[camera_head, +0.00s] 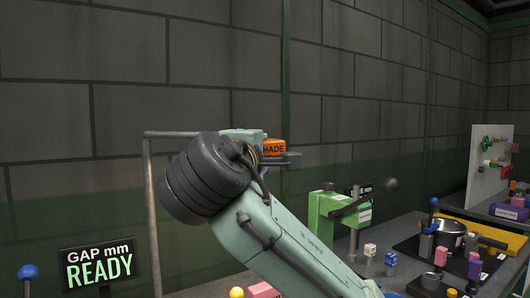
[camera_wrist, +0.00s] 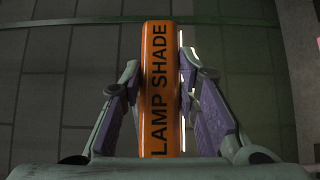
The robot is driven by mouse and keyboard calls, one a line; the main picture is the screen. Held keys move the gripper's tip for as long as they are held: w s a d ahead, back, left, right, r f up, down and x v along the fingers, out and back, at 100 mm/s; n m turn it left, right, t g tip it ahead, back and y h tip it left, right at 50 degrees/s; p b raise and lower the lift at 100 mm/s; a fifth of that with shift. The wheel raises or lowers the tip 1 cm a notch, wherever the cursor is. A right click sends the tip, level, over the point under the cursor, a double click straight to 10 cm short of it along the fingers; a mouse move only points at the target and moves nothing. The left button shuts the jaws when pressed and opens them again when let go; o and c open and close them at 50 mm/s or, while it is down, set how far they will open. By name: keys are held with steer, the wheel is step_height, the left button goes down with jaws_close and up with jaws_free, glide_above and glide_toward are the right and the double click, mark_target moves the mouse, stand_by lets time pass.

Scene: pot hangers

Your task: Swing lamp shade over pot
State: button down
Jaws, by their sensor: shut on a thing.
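The lamp shade (camera_wrist: 160,85) is an orange bar with black lettering. In the wrist view it lies upright in the picture between the two fingers of my gripper (camera_wrist: 160,72), which is shut on it. In the head view a small orange part of the lamp shade (camera_head: 274,147) shows behind my arm, at the end of a grey pipe frame (camera_head: 150,200). My fingers are mostly hidden there by my own arm. A silver pot-like vessel (camera_head: 447,234) stands on the bench at the right, well apart from the lamp shade. I cannot tell for sure that it is the task's pot.
A green lever press (camera_head: 322,215) stands between my arm and the vessel. Small blocks (camera_head: 370,250) lie on the bench. A white pegboard (camera_head: 490,165) stands at the far right. A display reading GAP mm READY (camera_head: 97,265) is at lower left. A dark block wall is behind.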

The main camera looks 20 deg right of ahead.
steer(key=shift+s+a, duration=0.25)
steer(key=shift+h, duration=0.3)
steer(key=c, duration=1.2)
jaws_free()
steer(key=v, duration=1.2)
steer(key=shift+r, duration=0.15)
